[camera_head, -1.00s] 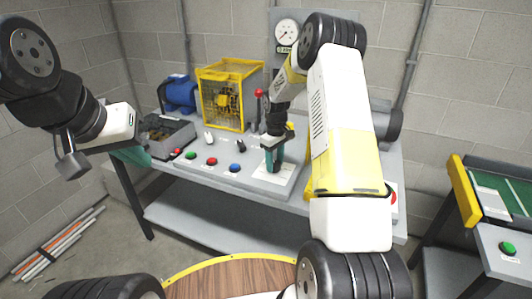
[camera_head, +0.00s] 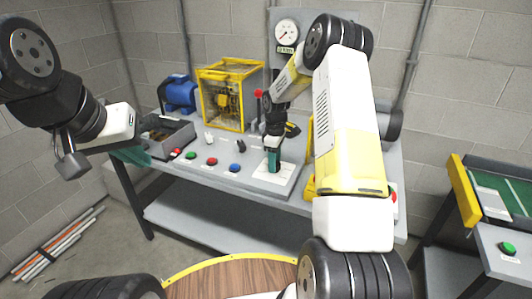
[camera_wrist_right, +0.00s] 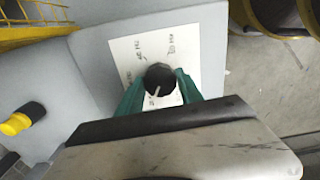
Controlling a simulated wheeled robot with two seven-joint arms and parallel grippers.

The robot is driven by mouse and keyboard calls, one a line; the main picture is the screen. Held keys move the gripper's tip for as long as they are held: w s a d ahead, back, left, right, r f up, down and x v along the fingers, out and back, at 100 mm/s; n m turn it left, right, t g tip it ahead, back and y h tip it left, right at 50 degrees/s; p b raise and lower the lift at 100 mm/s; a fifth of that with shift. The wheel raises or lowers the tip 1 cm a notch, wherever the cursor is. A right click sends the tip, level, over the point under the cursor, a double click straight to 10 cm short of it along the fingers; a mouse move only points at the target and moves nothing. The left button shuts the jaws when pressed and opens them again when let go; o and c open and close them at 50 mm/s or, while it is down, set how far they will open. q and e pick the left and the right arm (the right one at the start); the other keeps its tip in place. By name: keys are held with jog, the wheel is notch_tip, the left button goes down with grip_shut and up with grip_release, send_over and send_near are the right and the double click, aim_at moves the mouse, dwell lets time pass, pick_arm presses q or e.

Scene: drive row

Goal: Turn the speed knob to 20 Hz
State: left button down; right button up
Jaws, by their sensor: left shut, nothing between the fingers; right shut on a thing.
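The speed knob (camera_wrist_right: 160,80) is round and black with a white pointer line. It stands on a white label plate (camera_wrist_right: 118,48), which also shows in the head view (camera_head: 288,184). My right gripper (camera_head: 273,168) points down at the plate. Its green fingers (camera_wrist_right: 160,88) are shut on the knob, one on each side. The pointer line points down and slightly left in the wrist view, towards a mark partly hidden by the knob and fingers. The Hz marks are too small to read surely. My left gripper (camera_head: 133,156) is shut and empty, beside the grey bin.
The grey bench (camera_head: 230,182) carries red, green and blue buttons, a grey bin (camera_head: 178,139), a blue motor (camera_head: 181,94) and a yellow cage (camera_head: 228,72). A round gauge (camera_head: 287,34) hangs behind. A black-and-yellow control (camera_wrist_right: 22,118) is near the knob plate.

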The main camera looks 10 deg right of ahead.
jog(key=shift+w, duration=0.1)
jog(key=o, duration=1.4)
jog(key=shift+r, duration=3.95)
